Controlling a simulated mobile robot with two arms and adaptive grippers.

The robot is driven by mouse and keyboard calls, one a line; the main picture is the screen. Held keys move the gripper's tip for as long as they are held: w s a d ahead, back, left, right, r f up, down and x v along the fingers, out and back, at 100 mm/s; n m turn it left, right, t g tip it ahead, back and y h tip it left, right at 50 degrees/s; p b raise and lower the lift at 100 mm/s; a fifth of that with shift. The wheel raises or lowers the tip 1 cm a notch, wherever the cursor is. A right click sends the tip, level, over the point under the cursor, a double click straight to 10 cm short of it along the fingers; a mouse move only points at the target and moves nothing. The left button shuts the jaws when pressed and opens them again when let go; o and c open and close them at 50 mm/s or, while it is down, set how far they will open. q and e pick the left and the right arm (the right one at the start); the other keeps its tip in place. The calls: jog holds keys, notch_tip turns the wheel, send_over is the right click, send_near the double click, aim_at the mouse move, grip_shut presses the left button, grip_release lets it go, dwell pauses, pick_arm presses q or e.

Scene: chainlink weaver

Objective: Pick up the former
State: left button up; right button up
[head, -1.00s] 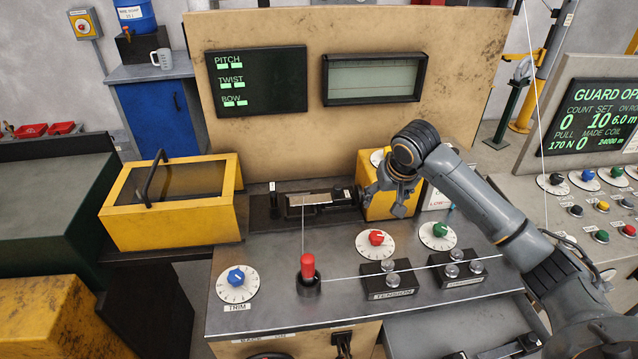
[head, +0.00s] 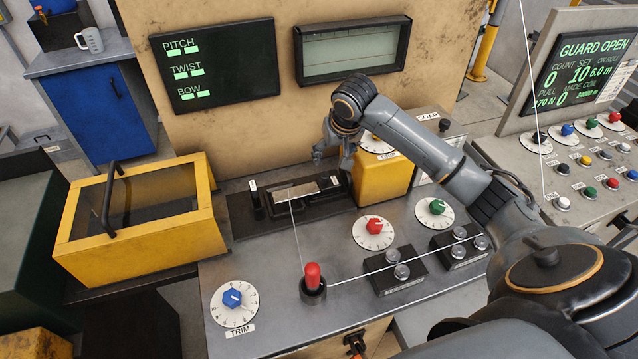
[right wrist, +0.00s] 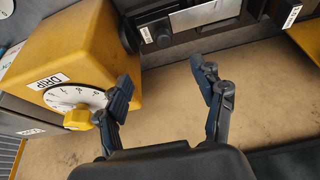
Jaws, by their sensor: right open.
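The former seems to be the flat pale metal strip (head: 297,192) lying in a black fixture (head: 245,220) on the grey bench. A thin white wire runs from it to the red-topped post. The strip also shows at the top of the right wrist view (right wrist: 205,13). My right gripper (head: 333,162) is open and empty, above the back of the bench near the fixture's right end. In the right wrist view its open fingers (right wrist: 162,80) are apart from the strip, with bare tan panel between them. My left gripper is out of view.
A yellow box labelled DRIP (right wrist: 70,55) stands close right of the fixture. A yellow guard with a black handle (head: 140,250) stands left. The red-topped post (head: 313,278), blue knob (head: 232,298) and red knob (head: 374,226) stand in front. A tan panel (head: 240,75) rises behind.

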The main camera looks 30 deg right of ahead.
aim_at(329, 174)
jog(key=p+x, duration=0.1)
jog(key=x, duration=0.5)
jog(key=shift+f, duration=0.3)
jog(key=shift+w+d+f+p, duration=0.1)
jog(key=shift+w+f+p, duration=0.05)
jog(key=shift+f+p, duration=0.45)
jog(key=x, duration=0.2)
jog(key=p+x, duration=0.1)
jog(key=shift+s+f, duration=0.2)
jog(key=shift+f, duration=0.05)
jog(key=shift+w+f, duration=0.2)
jog(key=shift+f, duration=0.2)
jog(key=shift+d, duration=0.1)
grip_shut()
jog(key=shift+r, duration=0.1)
